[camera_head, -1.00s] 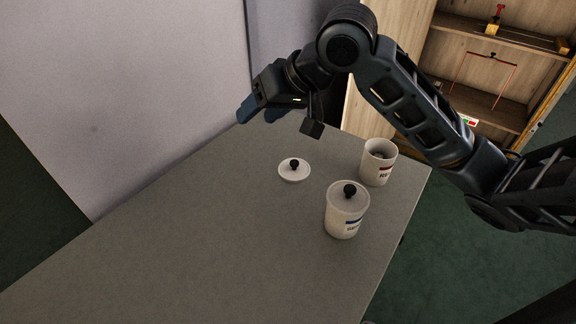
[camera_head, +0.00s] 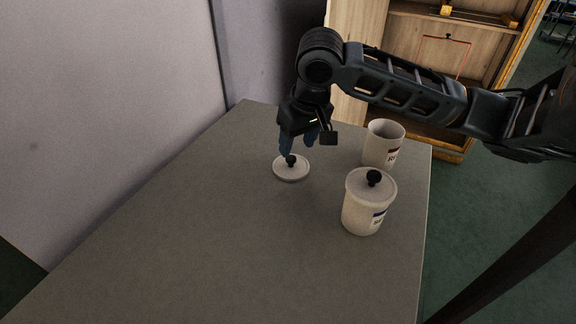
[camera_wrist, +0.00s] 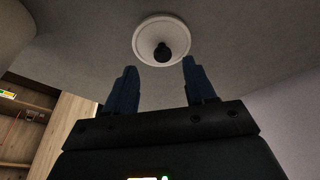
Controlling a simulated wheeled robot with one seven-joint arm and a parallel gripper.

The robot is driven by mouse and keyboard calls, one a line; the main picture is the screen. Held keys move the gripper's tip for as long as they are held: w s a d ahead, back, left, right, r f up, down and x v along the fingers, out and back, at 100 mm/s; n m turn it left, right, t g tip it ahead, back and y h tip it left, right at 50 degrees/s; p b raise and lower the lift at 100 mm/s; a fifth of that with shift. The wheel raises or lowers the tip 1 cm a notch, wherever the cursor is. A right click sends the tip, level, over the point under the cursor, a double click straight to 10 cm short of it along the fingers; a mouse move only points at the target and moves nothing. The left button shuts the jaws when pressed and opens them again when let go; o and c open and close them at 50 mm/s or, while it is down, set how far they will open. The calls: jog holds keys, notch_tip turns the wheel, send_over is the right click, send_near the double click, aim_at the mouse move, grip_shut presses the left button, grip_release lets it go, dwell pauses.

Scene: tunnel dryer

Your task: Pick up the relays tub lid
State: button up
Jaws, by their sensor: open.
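A round white lid (camera_head: 291,170) with a black knob lies flat on the grey table, left of two white tubs. It also shows in the wrist view (camera_wrist: 148,30), just beyond my fingertips. My gripper (camera_head: 299,148) is above the far side of the lid, pointing down, with its fingers close to the knob. In the wrist view my two blue fingers (camera_wrist: 160,66) are apart with nothing between them.
The grey table (camera_head: 190,230) is clear to the left and front. A wooden shelf unit (camera_head: 400,40) stands behind the table.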

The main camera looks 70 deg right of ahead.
aim_at(291, 158)
jog(key=x, duration=0.5)
jog(key=shift+w, duration=0.25)
grip_shut()
